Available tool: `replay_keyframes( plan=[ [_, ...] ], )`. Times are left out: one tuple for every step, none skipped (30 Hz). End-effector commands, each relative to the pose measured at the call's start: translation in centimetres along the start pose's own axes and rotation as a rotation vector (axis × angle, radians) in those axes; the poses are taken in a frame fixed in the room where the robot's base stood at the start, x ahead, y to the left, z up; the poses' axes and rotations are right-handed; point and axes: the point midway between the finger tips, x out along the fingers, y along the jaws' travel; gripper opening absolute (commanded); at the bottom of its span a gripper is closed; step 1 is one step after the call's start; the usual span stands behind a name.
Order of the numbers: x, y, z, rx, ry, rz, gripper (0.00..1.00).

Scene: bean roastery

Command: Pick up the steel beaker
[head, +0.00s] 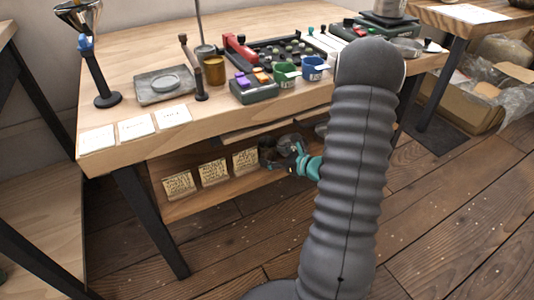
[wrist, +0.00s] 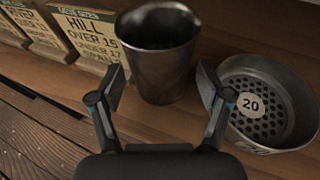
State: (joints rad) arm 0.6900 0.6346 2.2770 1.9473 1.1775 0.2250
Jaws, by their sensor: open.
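The steel beaker (wrist: 158,62) stands upright on a low wooden shelf in the wrist view, its round open mouth toward the top of the picture. My gripper (wrist: 161,82) is open and empty, its two fingers spread in front of the beaker with one to each side of its lower part. I cannot tell whether either finger touches it. I cannot make out the beaker clearly there.
A round perforated sieve tagged 20 (wrist: 268,103) lies close to the right of the beaker. Several lettered cards (wrist: 80,35) stand to its left; they also show in the head view (head: 213,172). The bench top (head: 142,60) above holds cups, trays and tools.

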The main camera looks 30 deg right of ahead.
Motion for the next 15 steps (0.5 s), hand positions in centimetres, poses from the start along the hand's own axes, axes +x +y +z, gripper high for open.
replay_keyframes(
  plan=[
    [0.38, 0.02, 0.04, -0.001, 0.0, 0.001, 0.78],
    [0.5, 0.01, 0.05, -0.001, -0.001, 0.0, 0.78],
    [0.59, -0.02, 0.05, -0.001, -0.001, 0.0, 0.78],
    [0.62, -0.03, 0.05, -0.001, -0.001, -0.001, 0.78],
    [0.62, -0.04, 0.05, -0.001, -0.001, -0.001, 0.78],
    [0.6, -0.05, 0.04, -0.001, -0.001, -0.001, 0.78],
    [0.59, -0.04, 0.04, -0.001, -0.001, -0.001, 0.78],
    [0.59, -0.05, 0.04, -0.001, -0.001, -0.001, 0.78],
    [0.58, -0.04, 0.03, -0.001, -0.001, -0.001, 0.78],
    [0.58, -0.04, 0.03, -0.001, -0.001, -0.001, 0.7],
    [0.58, -0.04, 0.03, -0.001, -0.001, -0.001, 0.62],
    [0.57, -0.03, 0.03, -0.001, 0.0, -0.001, 0.53],
    [0.57, -0.03, 0.03, -0.001, 0.0, -0.001, 0.45],
    [0.57, -0.03, 0.03, -0.001, 0.0, -0.001, 0.38],
    [0.57, -0.03, 0.02, -0.001, 0.0, -0.001, 0.28]
  ],
)
